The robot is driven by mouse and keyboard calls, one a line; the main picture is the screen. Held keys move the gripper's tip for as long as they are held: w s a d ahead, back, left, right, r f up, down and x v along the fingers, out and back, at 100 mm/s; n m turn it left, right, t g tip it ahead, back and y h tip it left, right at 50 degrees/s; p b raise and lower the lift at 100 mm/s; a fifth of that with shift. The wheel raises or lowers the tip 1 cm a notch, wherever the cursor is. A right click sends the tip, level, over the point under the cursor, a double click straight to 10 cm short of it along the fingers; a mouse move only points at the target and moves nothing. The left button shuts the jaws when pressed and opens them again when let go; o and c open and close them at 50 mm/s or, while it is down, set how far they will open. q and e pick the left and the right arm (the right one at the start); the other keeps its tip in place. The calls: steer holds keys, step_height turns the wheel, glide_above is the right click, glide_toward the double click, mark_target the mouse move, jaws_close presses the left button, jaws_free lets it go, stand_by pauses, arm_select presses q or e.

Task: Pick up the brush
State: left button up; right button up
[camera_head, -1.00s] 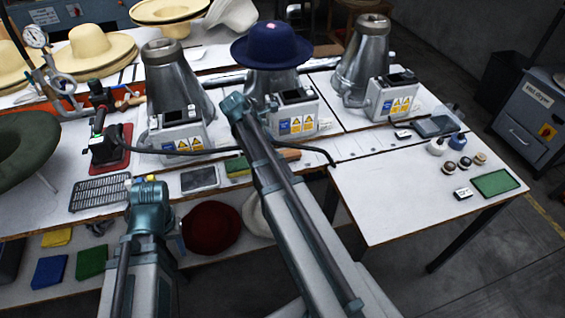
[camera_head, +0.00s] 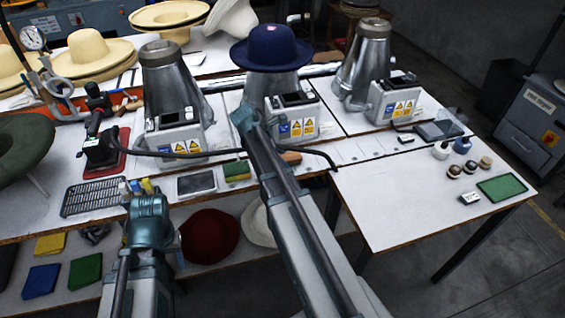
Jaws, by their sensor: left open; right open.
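A brown, wooden-looking block (camera_head: 291,157), which may be the brush, lies on the bench just right of my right arm, partly hidden by it. My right gripper end (camera_head: 243,117) is at the front of the middle hat press, left of and above that block in the picture. My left gripper end (camera_head: 148,203) is at the bench's front edge, below the small coloured pieces (camera_head: 136,187). Both grippers are open and hold nothing visible. Their fingertips are mostly hidden behind the arms.
A navy hat (camera_head: 271,48) sits on the middle press. A green-yellow sponge (camera_head: 237,171), grey tablet (camera_head: 197,183), black grate (camera_head: 93,198) and red-based iron (camera_head: 103,150) lie nearby. Black cables cross the bench. The right table (camera_head: 390,215) is largely clear.

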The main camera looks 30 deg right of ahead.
mark_target(283, 156)
steer(key=shift+f, duration=0.2)
jaws_close()
stand_by(0.4)
steer(key=shift+r+p, duration=0.7)
steer(key=shift+r, duration=0.2)
step_height(283, 156, up, 3)
steer(key=p, duration=0.3)
steer(key=shift+s+a+f, duration=0.15)
steer(key=shift+s+a, duration=0.2)
steer(key=shift+s, duration=0.3)
steer(key=shift+s+a+f, duration=0.15)
steer(key=shift+s+a, duration=0.2)
steer(key=shift+s, duration=0.25)
steer(key=s+a+r, duration=0.1)
steer(key=s+a, duration=0.5)
steer(key=s, duration=0.5)
steer(key=shift+s+a+p, duration=0.15)
steer(key=shift+a+p, duration=0.15)
steer(key=shift+a, duration=0.1)
steer(key=shift+r, duration=0.1)
